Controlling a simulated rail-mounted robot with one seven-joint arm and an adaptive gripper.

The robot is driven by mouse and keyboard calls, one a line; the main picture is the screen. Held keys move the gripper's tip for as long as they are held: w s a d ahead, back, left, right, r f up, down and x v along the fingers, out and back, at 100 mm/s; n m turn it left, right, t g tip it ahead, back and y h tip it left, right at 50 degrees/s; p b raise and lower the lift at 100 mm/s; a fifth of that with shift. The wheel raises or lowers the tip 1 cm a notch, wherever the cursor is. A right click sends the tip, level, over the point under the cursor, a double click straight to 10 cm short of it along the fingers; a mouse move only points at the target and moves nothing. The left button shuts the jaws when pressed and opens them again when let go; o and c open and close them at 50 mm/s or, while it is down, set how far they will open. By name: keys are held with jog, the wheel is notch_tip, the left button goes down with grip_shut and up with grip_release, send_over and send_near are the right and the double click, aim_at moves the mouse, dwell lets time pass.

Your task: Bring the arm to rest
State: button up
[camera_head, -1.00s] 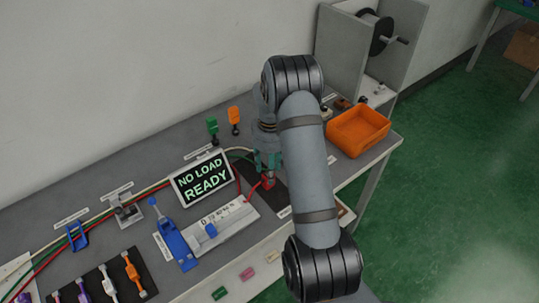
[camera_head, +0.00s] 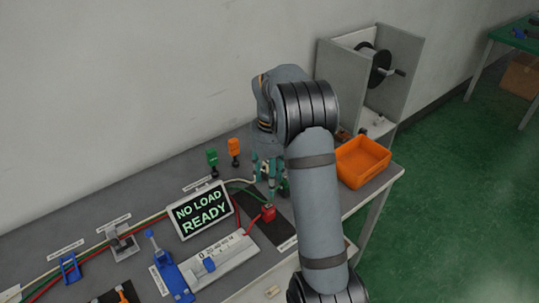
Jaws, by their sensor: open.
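My gripper (camera_head: 269,181) shows in the head camera view at the back middle of the bench, pointing down with its teal fingers apart. It is partly hidden by my forearm. Its fingertips are above and behind a small red block-like part (camera_head: 269,212) on a dark mat. Nothing shows between the fingers. The elbow of my arm is raised over the bench, and the forearm runs toward the bottom right of the view.
A display (camera_head: 202,210) reads NO LOAD READY. A blue lever fixture (camera_head: 171,275) and a grey scale strip (camera_head: 222,262) stand in front. An orange bin (camera_head: 362,160) and a reel stand (camera_head: 372,75) are at right. Green and orange upright pieces stand behind.

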aim_at(269, 205)
notch_tip(269, 205, down, 12)
jog(key=shift+s+r+p, duration=0.15)
jog(key=shift+r+p, duration=0.1)
jog(key=shift+p, duration=0.85)
jog(key=shift+w+r+b, duration=0.25)
jog(key=shift+r+b, duration=0.1)
jog(key=shift+b, duration=0.1)
jog(key=shift+s+r, duration=0.15)
jog(key=shift+r, duration=0.9)
